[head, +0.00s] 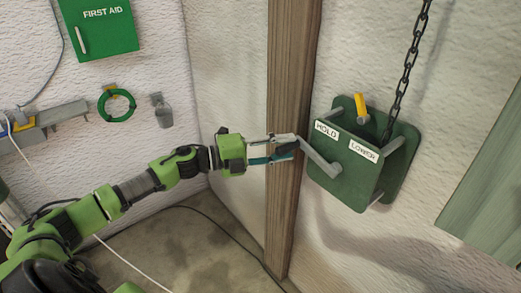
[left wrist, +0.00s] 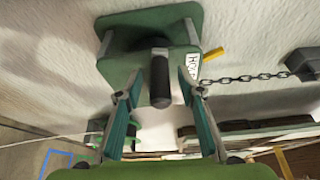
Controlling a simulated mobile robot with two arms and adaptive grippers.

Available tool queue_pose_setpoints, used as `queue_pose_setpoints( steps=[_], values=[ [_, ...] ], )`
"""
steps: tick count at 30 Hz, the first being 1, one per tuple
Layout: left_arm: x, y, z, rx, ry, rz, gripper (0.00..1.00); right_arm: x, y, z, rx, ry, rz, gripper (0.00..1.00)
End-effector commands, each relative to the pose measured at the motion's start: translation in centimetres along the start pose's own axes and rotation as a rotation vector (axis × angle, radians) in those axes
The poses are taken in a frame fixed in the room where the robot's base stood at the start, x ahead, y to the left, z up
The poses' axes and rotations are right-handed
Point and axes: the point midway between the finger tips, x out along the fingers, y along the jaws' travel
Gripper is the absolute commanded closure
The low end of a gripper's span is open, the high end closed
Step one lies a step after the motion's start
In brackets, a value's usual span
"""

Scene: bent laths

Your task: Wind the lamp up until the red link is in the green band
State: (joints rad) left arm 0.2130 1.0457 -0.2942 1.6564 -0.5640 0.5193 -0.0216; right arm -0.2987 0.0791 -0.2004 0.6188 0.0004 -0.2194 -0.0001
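A green winch box (head: 345,170) is fixed to the wall beside a wooden post and also shows in the left wrist view (left wrist: 125,68). It has HOLD and LOWER labels, a yellow lever (head: 360,106) and a crank arm (head: 322,158) with a dark grip (left wrist: 160,80). A dark chain (head: 406,72) runs up from it out of the head view. My left gripper (head: 285,150) is at the crank; its fingers (left wrist: 160,88) stand apart on either side of the grip, with gaps showing. The lamp, the red link and the green band are not visible. My right gripper is not in view.
The wooden post (head: 291,80) stands close beside my left gripper. A green board (head: 490,190) is at the right. A first aid box (head: 100,25), a green coil (head: 117,105) and a wall rail (head: 55,115) are at the left. Cables lie on the floor.

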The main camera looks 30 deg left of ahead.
Motion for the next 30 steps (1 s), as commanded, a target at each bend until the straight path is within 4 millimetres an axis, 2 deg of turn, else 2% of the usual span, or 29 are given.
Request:
queue_pose_setpoints(
  steps=[18, 24, 30],
  values=[
    [-8.3, 0.1, -0.1, 0.000, 0.000, 0.003, 0.65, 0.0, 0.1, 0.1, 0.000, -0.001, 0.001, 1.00],
    [-10.1, 0.0, 0.0, 0.001, 0.000, 0.000, 0.65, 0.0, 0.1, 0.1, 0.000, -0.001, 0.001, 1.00],
    [-10.8, -0.1, 0.0, 0.003, -0.001, -0.001, 0.65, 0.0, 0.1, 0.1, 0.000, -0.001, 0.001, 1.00]
  ],
)
